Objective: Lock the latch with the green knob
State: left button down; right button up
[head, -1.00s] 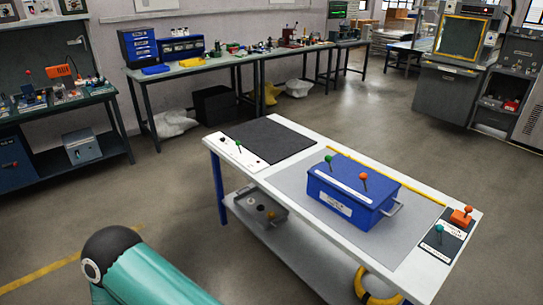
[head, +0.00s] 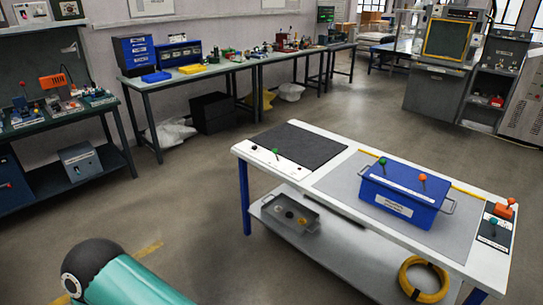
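A blue box (head: 398,206) with a white label stands on the grey mat of the white-topped table. Its top carries a green knob (head: 382,161) at the left and an orange knob (head: 422,178) near the middle. Another green knob (head: 275,151) stands on a white panel at the table's left end. I cannot tell from here whether any latch is locked. Part of my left arm shows at the bottom left, well apart from the table. Neither gripper is in view.
The white table (head: 470,254) has a dark mat (head: 303,146) at left, and an orange knob (head: 506,204) and teal knob (head: 493,221) at right. Its lower shelf holds a grey tray (head: 290,214). Open floor lies left of the table.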

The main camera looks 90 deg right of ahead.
aim_at(382, 162)
jog(key=u, duration=1.1)
jog(key=i, duration=0.15)
jog(key=z, duration=3.4)
jog(key=i, duration=0.3)
jog(key=z, duration=1.9)
jog(key=k, duration=0.65)
jog(key=z, duration=0.4)
jog(key=i, duration=1.65)
jog(key=u, duration=0.5)
